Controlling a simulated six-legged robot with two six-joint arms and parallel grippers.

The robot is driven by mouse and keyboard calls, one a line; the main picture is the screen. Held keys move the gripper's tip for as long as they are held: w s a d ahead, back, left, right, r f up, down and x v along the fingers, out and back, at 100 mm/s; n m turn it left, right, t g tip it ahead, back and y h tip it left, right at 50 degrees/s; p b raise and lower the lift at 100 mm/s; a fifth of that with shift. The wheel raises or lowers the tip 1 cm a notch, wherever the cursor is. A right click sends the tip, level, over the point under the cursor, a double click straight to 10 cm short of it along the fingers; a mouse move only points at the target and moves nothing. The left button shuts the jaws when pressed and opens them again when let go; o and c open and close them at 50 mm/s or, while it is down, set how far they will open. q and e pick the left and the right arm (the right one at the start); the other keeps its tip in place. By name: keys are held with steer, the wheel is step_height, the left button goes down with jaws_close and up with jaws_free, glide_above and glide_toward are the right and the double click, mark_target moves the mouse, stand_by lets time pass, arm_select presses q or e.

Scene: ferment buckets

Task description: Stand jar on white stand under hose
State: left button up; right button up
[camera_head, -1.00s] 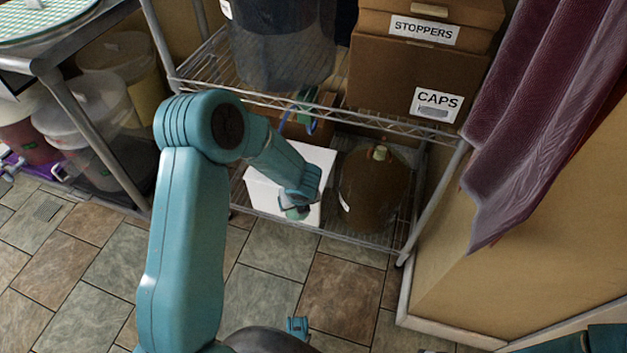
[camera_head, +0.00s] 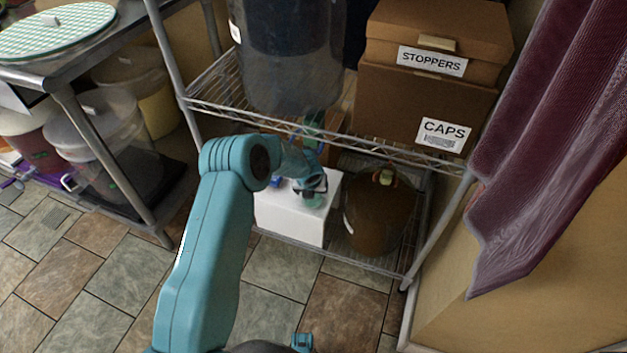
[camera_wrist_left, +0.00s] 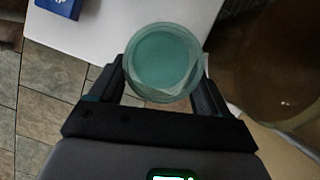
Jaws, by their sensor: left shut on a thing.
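The white stand (camera_head: 290,222) is a white block on the lower wire shelf; its top also shows in the left wrist view (camera_wrist_left: 110,25). My left gripper (camera_head: 312,190) reaches in above its right part. In the left wrist view, my left gripper (camera_wrist_left: 162,85) is shut on the round, greenish, translucent jar (camera_wrist_left: 162,60), which I see from above. The jar (camera_head: 313,201) is small and partly hidden in the head view. I cannot tell whether its base touches the stand. A blue-green hose (camera_head: 311,132) hangs at the upper shelf above the stand, partly hidden. My right gripper is not in view.
A brown carboy (camera_head: 378,218) stands right of the stand. A small blue box (camera_wrist_left: 62,6) lies on the stand. The upper wire shelf (camera_head: 240,112), with a dark bucket (camera_head: 285,60) and cardboard boxes (camera_head: 425,100), limits room above. A curtain (camera_head: 540,150) hangs at right.

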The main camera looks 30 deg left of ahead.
arm_select(q)
steer(key=shift+w+a, duration=0.3)
steer(key=shift+w, duration=0.35)
steer(key=shift+w+a+f+b, duration=0.25)
steer(key=shift+w+a, duration=0.05)
steer(key=shift+w, duration=0.3)
steer(key=shift+w+a+f+b, duration=0.25)
steer(key=shift+w, duration=0.35)
steer(key=shift+f, duration=0.25)
